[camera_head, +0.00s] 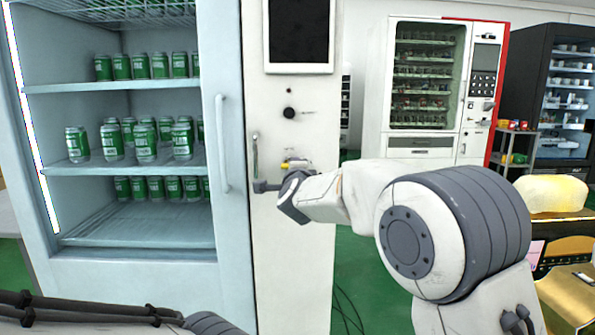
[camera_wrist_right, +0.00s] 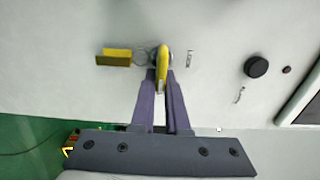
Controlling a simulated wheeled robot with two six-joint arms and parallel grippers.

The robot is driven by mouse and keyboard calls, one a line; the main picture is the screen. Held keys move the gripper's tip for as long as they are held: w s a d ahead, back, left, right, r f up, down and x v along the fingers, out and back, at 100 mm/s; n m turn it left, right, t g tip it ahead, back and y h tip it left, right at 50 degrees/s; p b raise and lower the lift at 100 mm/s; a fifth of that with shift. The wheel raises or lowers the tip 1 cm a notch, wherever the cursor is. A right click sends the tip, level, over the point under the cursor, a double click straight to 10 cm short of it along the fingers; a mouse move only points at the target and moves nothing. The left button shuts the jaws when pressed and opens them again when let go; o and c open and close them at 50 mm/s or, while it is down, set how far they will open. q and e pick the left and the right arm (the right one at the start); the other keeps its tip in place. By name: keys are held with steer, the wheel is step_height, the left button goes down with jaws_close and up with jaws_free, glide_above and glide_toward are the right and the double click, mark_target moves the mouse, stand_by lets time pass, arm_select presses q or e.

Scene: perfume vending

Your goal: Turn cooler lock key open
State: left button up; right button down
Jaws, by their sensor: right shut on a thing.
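The cooler lock key (camera_wrist_right: 162,62) has a yellow head and sits in the lock on the white panel beside the cooler door. A ring joins it to a yellow tag (camera_wrist_right: 113,57). In the head view, the yellow key parts (camera_head: 297,162) show just above my right gripper (camera_head: 288,176). In the right wrist view, my right gripper's fingers (camera_wrist_right: 163,88) are closed around the key's head, one on each side. The lock face is partly hidden behind the key. My left arm crosses the bottom left of the head view; its gripper is out of view.
The glass cooler (camera_head: 234,260) holds green cans on several shelves, with a long door handle (camera_head: 222,145). A lever handle (camera_head: 255,155) and black knob (camera_head: 289,113) are on the panel near the key.

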stand_by(0.3)
steer(key=c, duration=0.9)
jaws_free()
steer(key=shift+s, duration=0.1)
steer(key=s, duration=1)
steer(key=shift+s, duration=0.15)
